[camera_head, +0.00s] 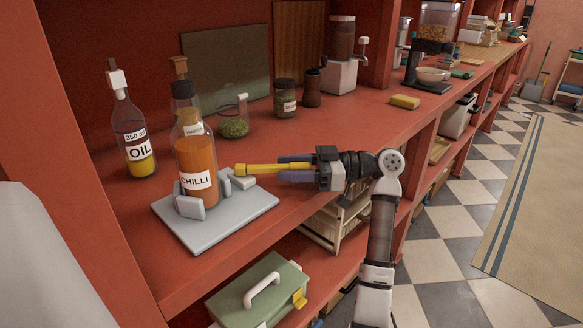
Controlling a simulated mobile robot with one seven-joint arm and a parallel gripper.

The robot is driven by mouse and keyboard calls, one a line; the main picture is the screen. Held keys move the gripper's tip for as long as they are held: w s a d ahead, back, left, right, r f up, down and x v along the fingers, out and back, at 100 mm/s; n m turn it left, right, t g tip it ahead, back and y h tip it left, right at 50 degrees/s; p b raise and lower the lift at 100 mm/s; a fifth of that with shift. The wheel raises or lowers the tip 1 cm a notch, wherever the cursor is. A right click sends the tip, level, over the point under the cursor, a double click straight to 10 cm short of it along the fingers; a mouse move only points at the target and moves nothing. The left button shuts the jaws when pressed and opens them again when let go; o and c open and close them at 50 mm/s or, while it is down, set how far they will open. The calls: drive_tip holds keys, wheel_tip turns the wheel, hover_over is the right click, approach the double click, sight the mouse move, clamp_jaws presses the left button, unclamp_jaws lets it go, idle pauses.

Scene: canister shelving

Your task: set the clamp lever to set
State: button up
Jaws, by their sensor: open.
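The clamp base (235,215) is a grey plate on the red shelf, with grey pads around the foot of a chilli bottle (197,160). A small pale block (243,182) at the right of the clamp looks like its lever; no set marking is readable.
An oil bottle (135,140) stands behind the clamp to the left. A jar of green herbs (234,115) and a dark-lidded jar (286,98) stand behind my gripper. A yellow sponge (405,102) lies further right. A green box (262,295) sits on the lower shelf.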

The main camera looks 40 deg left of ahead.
drive_tip(key=b+v, duration=0.2)
drive_tip(key=v, duration=1.1)
drive_tip(key=shift+w+d, duration=0.3)
